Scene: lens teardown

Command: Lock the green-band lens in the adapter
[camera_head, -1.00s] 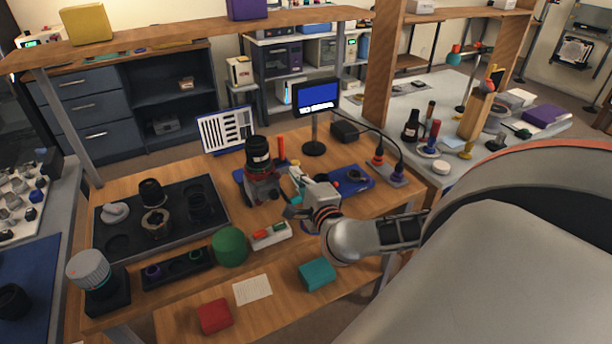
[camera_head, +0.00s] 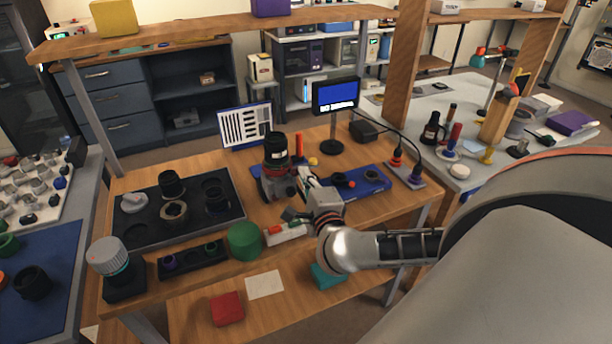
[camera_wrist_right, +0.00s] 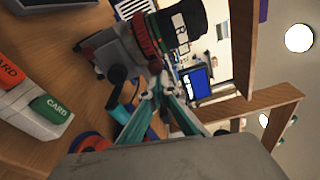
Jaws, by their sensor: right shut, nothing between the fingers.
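The green-band lens (camera_head: 275,146) is a black barrel standing upright on the adapter (camera_head: 276,184), a grey block with a red ring, on the wooden bench. In the right wrist view the lens (camera_wrist_right: 183,24) shows a thin green band just above the adapter's red ring (camera_wrist_right: 145,40). I cannot tell from the pictures whether it is locked. My right gripper (camera_head: 303,174) is just to the right of the adapter, shut and empty. Its teal fingers (camera_wrist_right: 156,88) point toward the adapter's side in the wrist view, apparently apart from it. My left gripper is not in view.
A black tray (camera_head: 120,232) with lens parts lies at left. A blue tray (camera_head: 372,182) lies right of the gripper. A monitor (camera_head: 335,97) stands behind.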

